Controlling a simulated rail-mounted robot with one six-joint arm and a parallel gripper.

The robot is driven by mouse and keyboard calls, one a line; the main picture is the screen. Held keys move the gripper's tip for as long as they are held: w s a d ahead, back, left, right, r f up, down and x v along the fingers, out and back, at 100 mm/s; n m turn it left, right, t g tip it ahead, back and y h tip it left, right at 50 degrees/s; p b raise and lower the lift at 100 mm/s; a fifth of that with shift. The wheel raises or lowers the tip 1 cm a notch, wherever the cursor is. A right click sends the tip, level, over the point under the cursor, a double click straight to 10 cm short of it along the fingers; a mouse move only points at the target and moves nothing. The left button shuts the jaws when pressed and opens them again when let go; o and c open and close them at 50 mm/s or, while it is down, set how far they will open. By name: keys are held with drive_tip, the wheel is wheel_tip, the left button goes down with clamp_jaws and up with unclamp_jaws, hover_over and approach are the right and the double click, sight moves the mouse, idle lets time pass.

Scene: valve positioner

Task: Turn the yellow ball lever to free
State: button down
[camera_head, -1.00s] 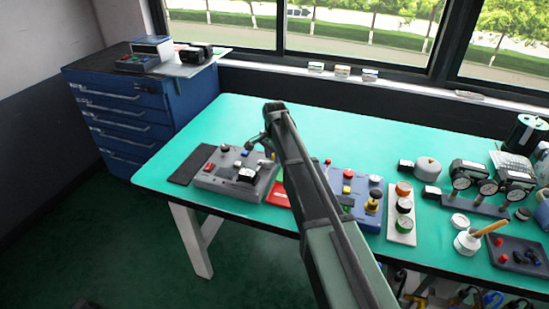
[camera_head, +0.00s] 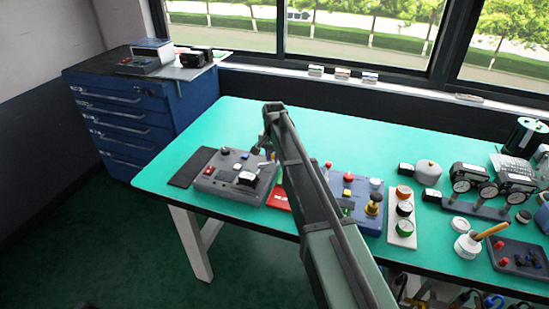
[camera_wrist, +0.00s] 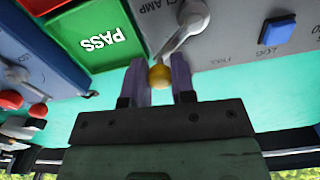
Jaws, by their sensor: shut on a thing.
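The yellow ball (camera_wrist: 159,76) sits at the end of a grey lever (camera_wrist: 178,38) on a grey panel (camera_wrist: 240,30) in the wrist view. The lever's pivot is near the top, beside lettering that reads "CLAMP". My gripper (camera_wrist: 160,78) has its two purple fingers on either side of the ball and is shut on it. In the head view, the grey panel (camera_head: 215,183) is at the left part of the bench. My gripper (camera_head: 266,146) is at its right back edge there, and the ball is too small to make out.
A blue button (camera_wrist: 277,30) is on the panel. A green "PASS" plate (camera_wrist: 98,38) lies next to it, and a red plate (camera_head: 279,199) shows beside the panel. A blue box (camera_head: 350,190) with knobs stands right of my arm. The bench's back left is clear.

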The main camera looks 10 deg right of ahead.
drive_tip(key=n, duration=0.2)
drive_tip(key=w+n, duration=0.1)
drive_tip(key=w+a+n, duration=0.1)
drive_tip(key=n, duration=0.1)
drive_tip(key=shift+w+n, duration=0.15)
drive_tip(key=shift+n, duration=0.15)
drive_tip(key=shift+w+a+n, duration=0.2)
drive_tip(key=shift+n, duration=0.55)
drive_tip(key=shift+w+a+n, duration=0.2)
drive_tip(key=shift+n, duration=0.6)
drive_tip(key=shift+w+a+n, duration=0.2)
drive_tip(key=shift+n, duration=0.55)
drive_tip(key=c, duration=1)
unclamp_jaws()
drive_tip(key=shift+o, duration=0.2)
wheel_tip(320, 180, up, 11)
drive_tip(key=p, duration=1.1)
